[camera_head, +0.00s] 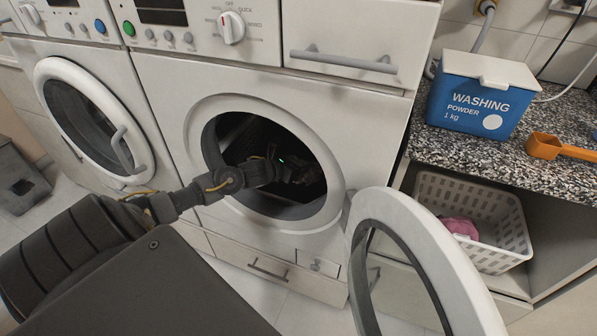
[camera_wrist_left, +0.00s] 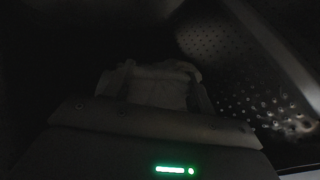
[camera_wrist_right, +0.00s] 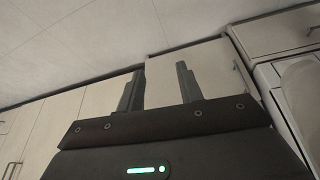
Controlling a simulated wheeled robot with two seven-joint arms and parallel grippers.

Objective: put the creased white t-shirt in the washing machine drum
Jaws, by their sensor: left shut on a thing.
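My left arm reaches through the round opening of the open washing machine, and my left gripper (camera_head: 300,172) is inside the dark drum (camera_head: 240,135). In the left wrist view the gripper is shut on a pale, folded cloth, the creased white t-shirt (camera_wrist_left: 157,84), dimly lit between the fingers. The perforated drum wall (camera_wrist_left: 215,45) shows beside it. In the head view the shirt is hidden in shadow. My right gripper (camera_wrist_right: 161,88) shows only in the right wrist view, its fingers apart and empty, facing pale cabinets.
The open round door (camera_head: 425,235) stands out at the front right. A second machine with a shut door (camera_head: 92,120) is at left. A blue washing powder box (camera_head: 482,98) and an orange scoop (camera_head: 545,146) sit on the counter. Below is a white basket (camera_head: 505,215) with pink cloth.

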